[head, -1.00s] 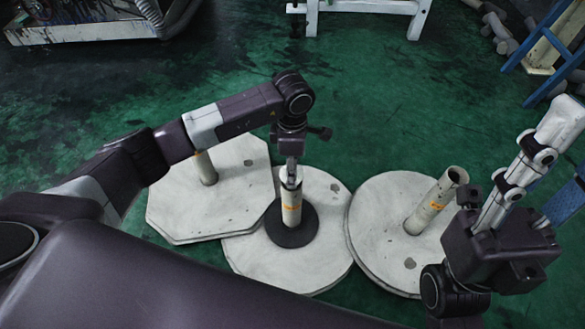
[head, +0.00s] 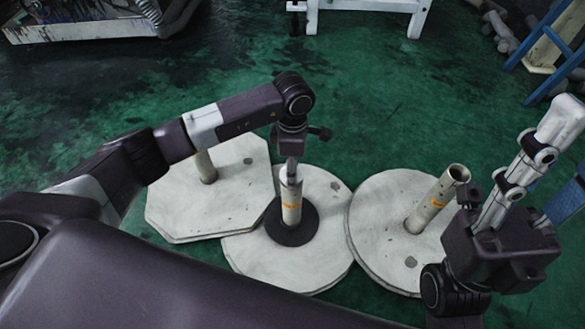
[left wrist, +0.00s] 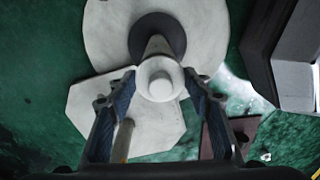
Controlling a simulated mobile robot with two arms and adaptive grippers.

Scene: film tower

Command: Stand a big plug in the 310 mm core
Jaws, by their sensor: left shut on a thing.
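My left gripper (head: 292,163) reaches down from above onto the middle core (head: 291,208). It is shut on a white round plug (left wrist: 160,80), seen between its two blue fingers in the left wrist view. In the head view the plug is at the core's upper end; how deep it sits there is hidden. The core stands upright with an orange mark and a black ring (head: 306,234) around its foot. My right gripper (head: 560,165) is at the right edge, pointing up and right, its fingers apart and partly cut off. I see nothing between them.
A second core (head: 205,165) stands on an octagonal board (head: 175,215) at left, partly behind my left arm. A third core (head: 437,200), open at the top, stands on a round board (head: 375,235) at right. Green floor (head: 400,110) is clear behind the boards.

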